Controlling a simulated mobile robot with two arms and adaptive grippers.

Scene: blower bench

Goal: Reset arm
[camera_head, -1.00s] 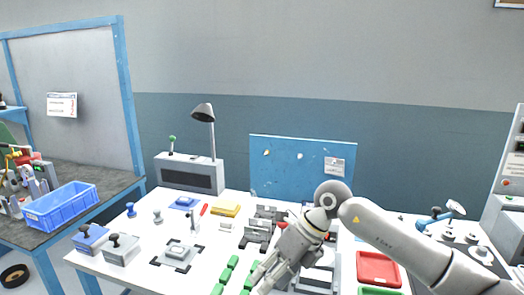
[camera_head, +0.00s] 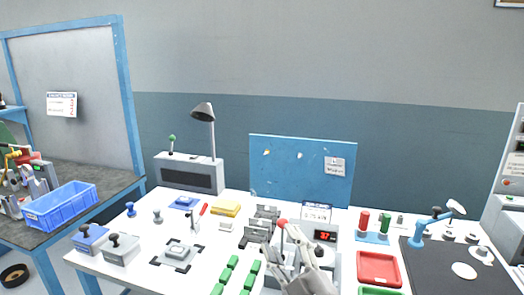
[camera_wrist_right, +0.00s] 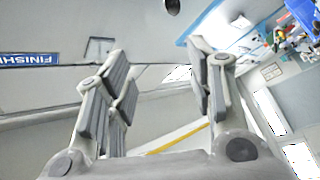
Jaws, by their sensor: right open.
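My right gripper (camera_head: 300,255) is low at the front of the white bench in the head view, in front of a grey device with a red digital display (camera_head: 325,236) and a red knob (camera_head: 282,223). It hides part of that device. In the right wrist view its fingers (camera_wrist_right: 165,95) are spread apart with nothing between them. My left gripper is in neither view.
Several green blocks (camera_head: 231,262) lie left of the right gripper. A red tray (camera_head: 379,268) and a dark mat with a blue arm-like tool (camera_head: 424,222) stand to the right. A lamp (camera_head: 204,113) and blue pegboard (camera_head: 300,165) rise behind. A blue crate (camera_head: 60,204) is on the side bench.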

